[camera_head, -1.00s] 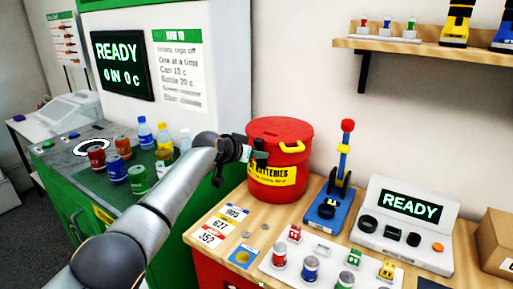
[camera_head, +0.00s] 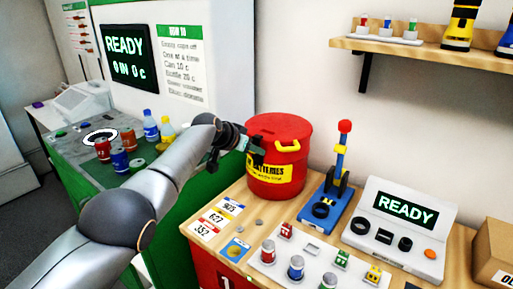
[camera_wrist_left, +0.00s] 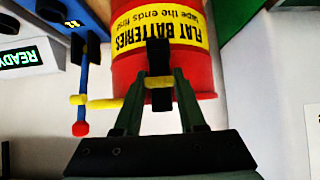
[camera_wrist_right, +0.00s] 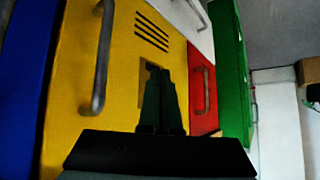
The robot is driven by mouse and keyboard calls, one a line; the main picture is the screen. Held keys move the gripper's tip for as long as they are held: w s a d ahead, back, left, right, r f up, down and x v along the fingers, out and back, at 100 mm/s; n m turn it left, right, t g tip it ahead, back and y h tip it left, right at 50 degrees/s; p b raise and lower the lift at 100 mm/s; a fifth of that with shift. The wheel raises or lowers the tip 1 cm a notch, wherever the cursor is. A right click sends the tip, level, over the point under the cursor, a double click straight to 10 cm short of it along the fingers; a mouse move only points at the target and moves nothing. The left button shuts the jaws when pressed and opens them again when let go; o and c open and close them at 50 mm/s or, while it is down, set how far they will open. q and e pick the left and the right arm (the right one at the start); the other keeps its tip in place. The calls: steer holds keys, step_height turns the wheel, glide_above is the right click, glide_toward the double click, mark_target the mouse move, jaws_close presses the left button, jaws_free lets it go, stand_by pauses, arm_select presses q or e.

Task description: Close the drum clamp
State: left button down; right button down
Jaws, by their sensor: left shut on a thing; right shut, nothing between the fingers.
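The red drum (camera_head: 270,185) with a yellow "flat batteries" label stands at the left back of the wooden counter; it also shows upside down in the left wrist view (camera_wrist_left: 130,72). A black bar (camera_wrist_left: 158,62), which looks like the drum clamp's lever, stands against the drum's side. My left gripper (camera_head: 254,152) is at the drum's left side, and in the left wrist view its fingers (camera_wrist_left: 160,88) are shut on this bar. The clamp's other parts are hidden. My right gripper (camera_wrist_right: 160,85) is shut and empty, outside the head view, before a yellow panel.
A blue stand with a red-knobbed lever (camera_head: 341,150) is close to the drum's right. A READY console (camera_head: 400,225) and a tray of small cans (camera_head: 315,265) sit further right and in front. Cans and bottles stand on the green machine (camera_head: 75,160) at left.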

arm_select(q)
steer(key=shift+a+r, duration=0.1)
steer(key=shift+a, duration=0.1)
steer(key=c, duration=0.6)
jaws_free()
steer(key=shift+o, duration=0.6)
steer(key=shift+d, duration=0.15)
arm_select(e)
steer(key=shift+r, duration=0.15)
